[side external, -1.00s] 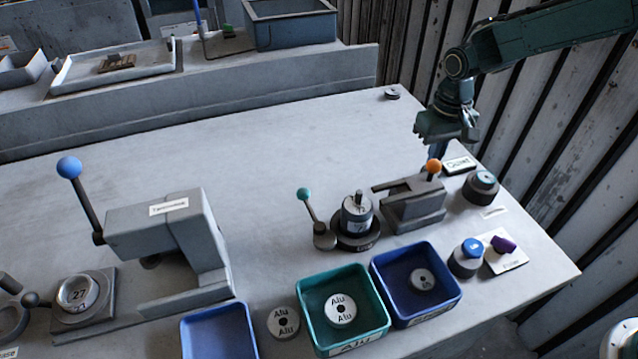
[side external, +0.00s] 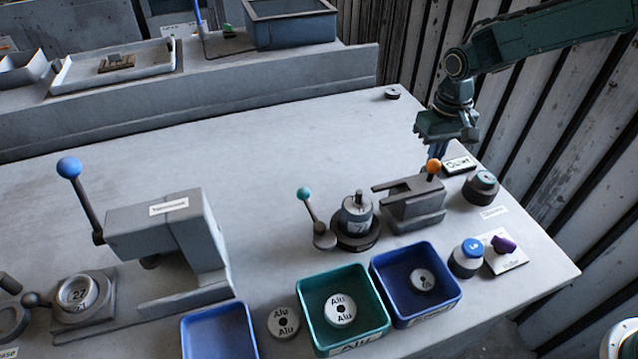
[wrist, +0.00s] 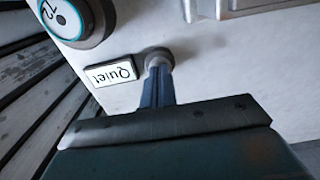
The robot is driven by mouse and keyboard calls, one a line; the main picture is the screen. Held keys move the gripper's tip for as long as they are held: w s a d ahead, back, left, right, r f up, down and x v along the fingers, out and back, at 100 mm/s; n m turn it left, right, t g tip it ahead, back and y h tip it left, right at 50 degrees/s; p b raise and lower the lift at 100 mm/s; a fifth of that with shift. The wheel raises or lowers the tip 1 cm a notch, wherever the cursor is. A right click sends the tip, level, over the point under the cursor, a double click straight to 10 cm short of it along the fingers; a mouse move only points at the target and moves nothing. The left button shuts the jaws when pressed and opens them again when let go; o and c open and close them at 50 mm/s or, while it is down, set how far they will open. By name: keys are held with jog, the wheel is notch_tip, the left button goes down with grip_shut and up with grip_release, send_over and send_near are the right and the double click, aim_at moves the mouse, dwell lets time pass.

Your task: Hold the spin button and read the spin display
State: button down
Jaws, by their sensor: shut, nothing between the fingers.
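My gripper (wrist: 158,72) is shut, with its fingers pointing down onto a small round grey button (wrist: 158,54) in the wrist view. The fingertips appear to touch the button and cover part of it. In the side view my gripper (side external: 437,153) is at the back right of the bench, and its tips are partly hidden behind an orange knob. The spin display (wrist: 110,73) is a small dark-framed white plate beside the button. It reads "Quiet", upside down in the wrist view. The display also shows in the side view (side external: 459,164).
A round dark unit (side external: 481,187) with a teal-ringed face stands near the display. The orange-knobbed lever (side external: 433,166) rises on a grey fixture (side external: 414,205) just in front of my gripper. Free bench lies to the left of my gripper.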

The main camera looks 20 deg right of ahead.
jog(key=shift+r, duration=3.55)
jog(key=s+d+r+t, duration=0.1)
jog(key=s+d+r, duration=0.2)
jog(key=s+r, duration=0.4)
jog(key=s+d+r+t, duration=0.2)
jog(key=s+d+r, duration=0.1)
jog(key=s+r, duration=0.35)
jog(key=s+d+t, duration=0.2)
jog(key=s+d, duration=0.1)
jog(key=s, duration=1.4)
jog(key=shift+t, duration=0.3)
